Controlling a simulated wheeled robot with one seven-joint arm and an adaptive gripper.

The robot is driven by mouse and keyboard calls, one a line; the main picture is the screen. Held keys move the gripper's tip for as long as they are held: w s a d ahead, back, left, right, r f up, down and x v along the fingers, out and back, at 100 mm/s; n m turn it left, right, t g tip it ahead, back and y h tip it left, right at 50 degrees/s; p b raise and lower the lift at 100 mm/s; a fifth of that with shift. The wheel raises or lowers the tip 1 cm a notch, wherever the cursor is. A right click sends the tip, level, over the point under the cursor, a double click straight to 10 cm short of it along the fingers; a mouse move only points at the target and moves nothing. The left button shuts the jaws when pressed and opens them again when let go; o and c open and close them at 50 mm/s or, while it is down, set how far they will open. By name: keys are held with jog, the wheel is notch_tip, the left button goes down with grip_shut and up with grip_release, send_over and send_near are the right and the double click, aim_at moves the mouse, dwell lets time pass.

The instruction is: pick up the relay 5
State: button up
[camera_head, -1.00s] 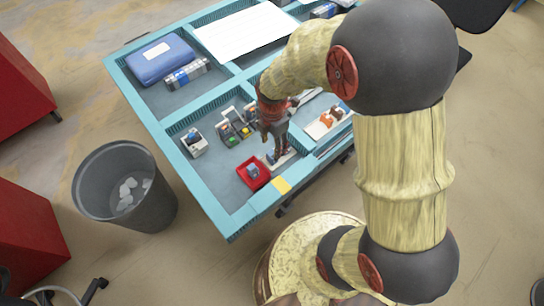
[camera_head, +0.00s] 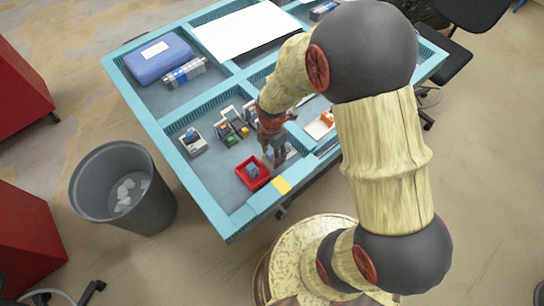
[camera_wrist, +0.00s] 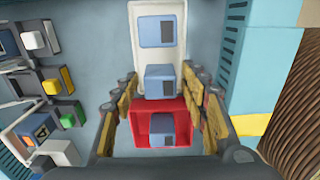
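In the wrist view, one blue-grey relay (camera_wrist: 160,78) stands at the near end of a white holder (camera_wrist: 162,12), between my fingers with gaps at both sides. A second blue relay (camera_wrist: 156,32) sits farther along that holder. A third relay (camera_wrist: 158,128) lies in a red box (camera_wrist: 181,137). No number is readable, so I cannot tell which is relay 5. My gripper (camera_wrist: 160,82) is open, pointing down. In the head view my gripper (camera_head: 275,158) is just right of the red box (camera_head: 262,183) and hides most of the white holder.
Left of the gripper are several sockets with coloured blocks (camera_wrist: 67,118) and a grey box with a blue piece (camera_head: 193,142). Teal tray walls (camera_head: 215,208) enclose the compartment; a yellow patch (camera_head: 282,186) marks its front edge. A blue case (camera_head: 158,58) lies in the back-left compartment.

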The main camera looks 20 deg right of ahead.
jog(key=c, duration=1)
grip_shut()
jog(key=shift+r, duration=0.2)
